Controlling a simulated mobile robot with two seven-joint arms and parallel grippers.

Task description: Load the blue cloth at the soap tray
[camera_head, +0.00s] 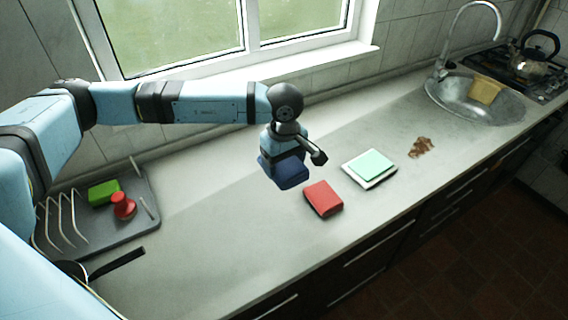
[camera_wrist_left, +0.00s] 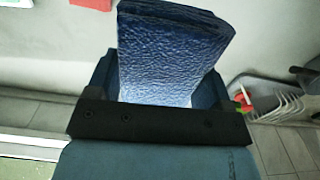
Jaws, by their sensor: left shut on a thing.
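The blue cloth (camera_head: 285,173) is a dark blue folded block. My left gripper (camera_head: 284,155) points down and is shut on it, above the counter. The cloth also shows large in the left wrist view (camera_wrist_left: 172,50), between the two fingers. The soap tray (camera_head: 378,184) is a small white tray with a pale green block (camera_head: 370,163) on it, to the right of my left gripper. My right gripper is in neither view.
A red folded cloth (camera_head: 323,198) lies between the held cloth and the tray. The sink (camera_head: 450,107) holds a yellow cloth (camera_head: 486,90). A dish rack (camera_head: 140,215) and a pan handle (camera_head: 118,263) are at left.

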